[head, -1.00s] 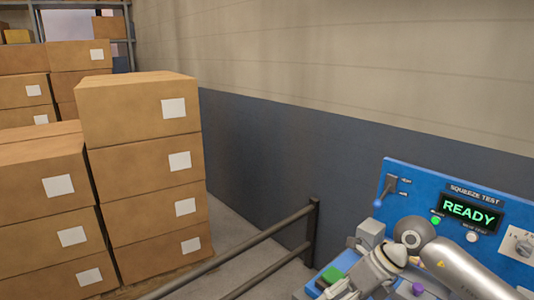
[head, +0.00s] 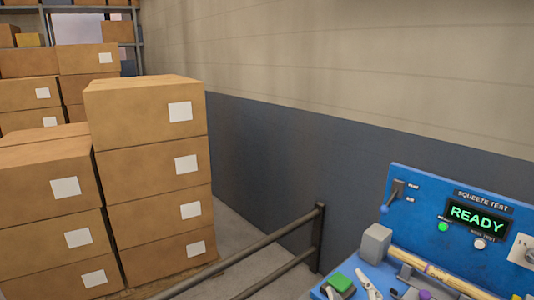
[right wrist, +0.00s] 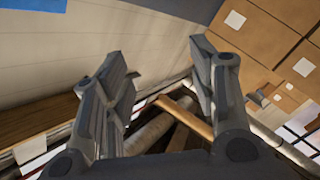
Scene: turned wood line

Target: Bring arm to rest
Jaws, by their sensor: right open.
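My right gripper (right wrist: 160,62) shows in the right wrist view. Its two grey fingers are spread apart with nothing between the tips. Behind the fingers, a brown bar and several rods and pale strips show, too cluttered to name surely. In the head view neither gripper can be made out clearly. My left gripper is in no view.
At lower right in the head view stands a blue squeeze test panel (head: 420,185) with its display (head: 478,217) reading READY. Stacked cartons (head: 150,170) and a railing (head: 319,238) are left.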

